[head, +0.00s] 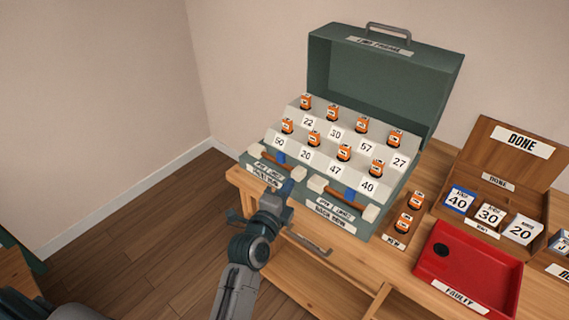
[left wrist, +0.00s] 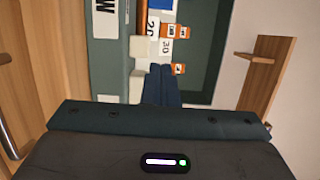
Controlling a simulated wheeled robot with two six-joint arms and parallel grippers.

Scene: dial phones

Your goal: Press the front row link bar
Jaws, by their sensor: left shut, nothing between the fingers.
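The green case (head: 325,160) stands open on the wooden table, with orange dials on stepped rows. Two brown link bars with blue tabs and pale end blocks sit on its front ledge. The left bar (head: 268,156) is above a label that seems to read "FRONT ROW"; the right bar (head: 340,193) is above a "BACK ROW" label. My left gripper (head: 289,187) is shut and empty, near the left bar's right end. In the left wrist view the closed fingers (left wrist: 161,84) are beside a pale block (left wrist: 136,87); contact cannot be told. My right gripper is not in view.
To the right are a small wooden tray with orange dials (head: 409,213), a red "FAULTY" tray (head: 440,275) and a wooden "DONE" box (head: 517,150) with numbered cards. A metal handle (head: 306,243) sticks out at the table's front. Open floor lies to the left.

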